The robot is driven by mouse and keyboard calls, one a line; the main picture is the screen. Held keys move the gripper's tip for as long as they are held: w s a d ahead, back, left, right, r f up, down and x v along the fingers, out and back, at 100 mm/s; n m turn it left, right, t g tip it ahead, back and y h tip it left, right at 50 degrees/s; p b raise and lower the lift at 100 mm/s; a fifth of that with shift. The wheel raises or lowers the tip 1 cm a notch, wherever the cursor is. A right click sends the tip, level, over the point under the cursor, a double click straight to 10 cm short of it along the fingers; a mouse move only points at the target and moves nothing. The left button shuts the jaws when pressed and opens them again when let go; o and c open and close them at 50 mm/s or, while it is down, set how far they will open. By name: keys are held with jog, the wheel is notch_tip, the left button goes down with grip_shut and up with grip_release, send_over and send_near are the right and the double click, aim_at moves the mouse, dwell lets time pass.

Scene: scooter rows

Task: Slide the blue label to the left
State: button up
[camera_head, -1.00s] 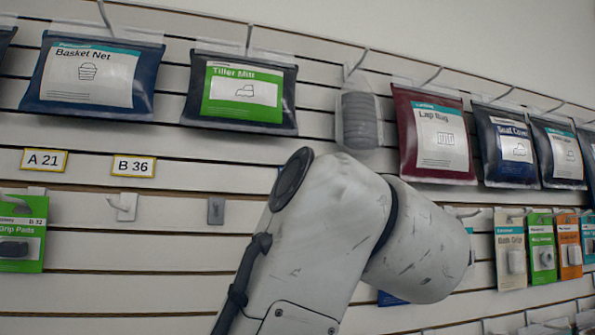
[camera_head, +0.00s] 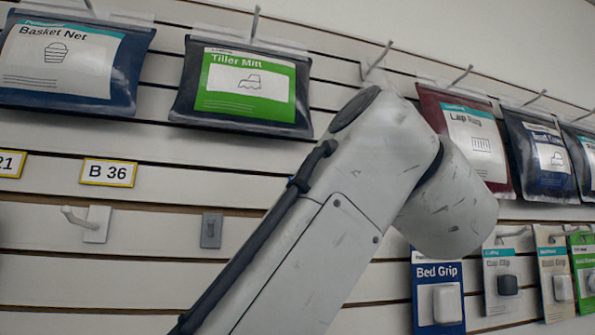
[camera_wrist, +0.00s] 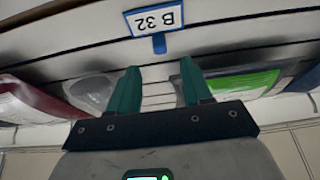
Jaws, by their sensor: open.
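The blue label (camera_wrist: 156,18) is a white plate with a blue border reading "B 32", upside down in the wrist view, on a slatted wall rail. A small blue tab (camera_wrist: 159,43) sticks out from its edge, toward my gripper. My gripper (camera_wrist: 160,66) has two teal fingers, spread apart and empty. The label lies just beyond the fingertips, roughly centred on the gap between them; I cannot tell whether they touch. In the head view my arm hides the gripper, and the label does not show.
Yellow-bordered labels, including "B 36" (camera_head: 108,172), sit on a rail at left. A white hook (camera_head: 88,222) and a grey clip (camera_head: 211,230) are below. Tiller Mitt (camera_head: 246,85), Lap Bag (camera_head: 470,135) and Bed Grip (camera_head: 438,295) packs hang around my arm.

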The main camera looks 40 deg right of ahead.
jog(key=p+x, duration=0.2)
jog(key=x, duration=0.6)
jog(key=shift+p, duration=0.3)
jog(key=shift+c, duration=0.5)
grip_shut()
